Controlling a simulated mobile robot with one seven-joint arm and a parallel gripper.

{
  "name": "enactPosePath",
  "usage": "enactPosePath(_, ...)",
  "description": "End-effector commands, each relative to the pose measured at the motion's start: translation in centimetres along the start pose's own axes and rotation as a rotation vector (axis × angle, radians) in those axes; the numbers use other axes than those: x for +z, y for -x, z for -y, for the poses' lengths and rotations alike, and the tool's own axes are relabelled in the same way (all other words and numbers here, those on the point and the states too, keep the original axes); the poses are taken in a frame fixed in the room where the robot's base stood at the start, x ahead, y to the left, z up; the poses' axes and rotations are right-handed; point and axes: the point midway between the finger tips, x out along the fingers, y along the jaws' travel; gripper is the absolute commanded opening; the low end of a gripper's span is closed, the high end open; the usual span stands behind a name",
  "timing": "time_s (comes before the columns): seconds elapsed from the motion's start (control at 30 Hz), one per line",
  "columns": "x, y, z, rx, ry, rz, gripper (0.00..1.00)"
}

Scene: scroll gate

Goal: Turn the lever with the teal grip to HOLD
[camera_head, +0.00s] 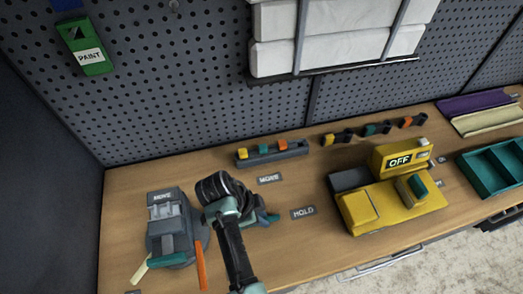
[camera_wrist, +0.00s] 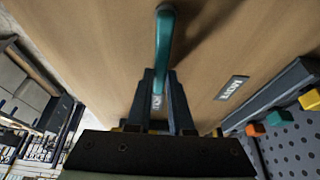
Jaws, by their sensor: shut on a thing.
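The lever's teal grip (camera_wrist: 163,42) stands out in the wrist view, running down between the fingers of my gripper (camera_wrist: 161,80). My gripper is shut on it. In the head view a small bit of teal (camera_head: 272,218) shows beside my gripper (camera_head: 262,216), and my wrist and arm hide most of the lever. The HOLD label (camera_head: 303,212) lies on the bench to the right of my gripper. The MOVE label (camera_head: 270,179) lies farther back and also shows in the wrist view (camera_wrist: 232,88). The exact lever angle is hard to tell.
A grey unit (camera_head: 168,225) with a display and cream, teal and orange handles stands left. A yellow unit (camera_head: 398,205) reading OFF stands right. A rail (camera_head: 268,155) with coloured blocks is behind, before the pegboard (camera_head: 170,90). Teal trays (camera_head: 495,172) are far right.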

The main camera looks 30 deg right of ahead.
Motion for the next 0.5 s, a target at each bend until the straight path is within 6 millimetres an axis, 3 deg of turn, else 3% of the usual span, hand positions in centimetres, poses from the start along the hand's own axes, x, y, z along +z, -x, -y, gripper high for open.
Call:
enactPosePath(0.3, 0.01, 0.04, -0.06, 0.003, -0.004, 0.001, 0.0)
enactPosePath(0.33, 0.0, 0.04, -0.06, 0.003, -0.004, 0.001, 0.25)
enactPosePath(0.47, 0.0, 0.03, -0.06, 0.003, -0.003, 0.001, 0.48)
enactPosePath(0.5, 0.0, 0.02, -0.05, 0.003, -0.003, 0.001, 0.5)
